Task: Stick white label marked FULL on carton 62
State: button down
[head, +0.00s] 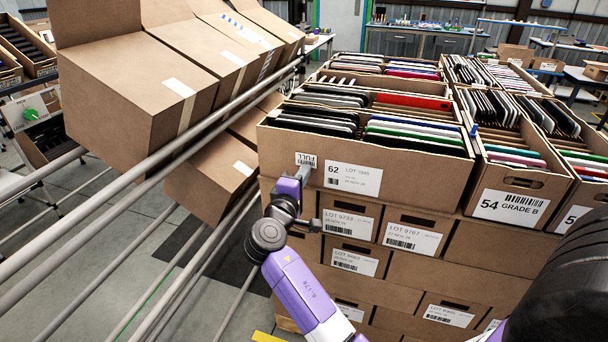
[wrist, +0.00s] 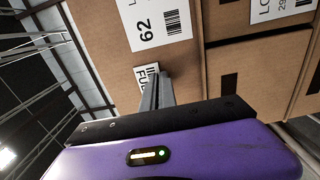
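Carton 62 (head: 285,143) is the open brown carton at the top front of the stack, filled with upright flat items. Its printed label (head: 353,179) reads 62 and also shows in the wrist view (wrist: 155,22). The white FULL label (head: 306,160) is at the carton's front face, left of the printed label; its lettering looks upside down in the head view. In the wrist view the FULL label (wrist: 147,74) is at my fingertips, which hide part of it. My gripper (head: 304,173) is shut with the label at its tips. Whether the label touches the cardboard is unclear.
Carton 54 (head: 483,191) stands to the right, with more lotted cartons stacked below. Tilted cartons (head: 120,95) rest on a metal rail rack (head: 150,160) at left, close to my arm. Grey floor shows between the rack and the stack.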

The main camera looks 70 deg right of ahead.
jog(key=c, duration=1.6)
grip_release()
jog(key=s+a, duration=0.1)
jog(key=a, duration=1.2)
jog(key=shift+a, duration=0.35)
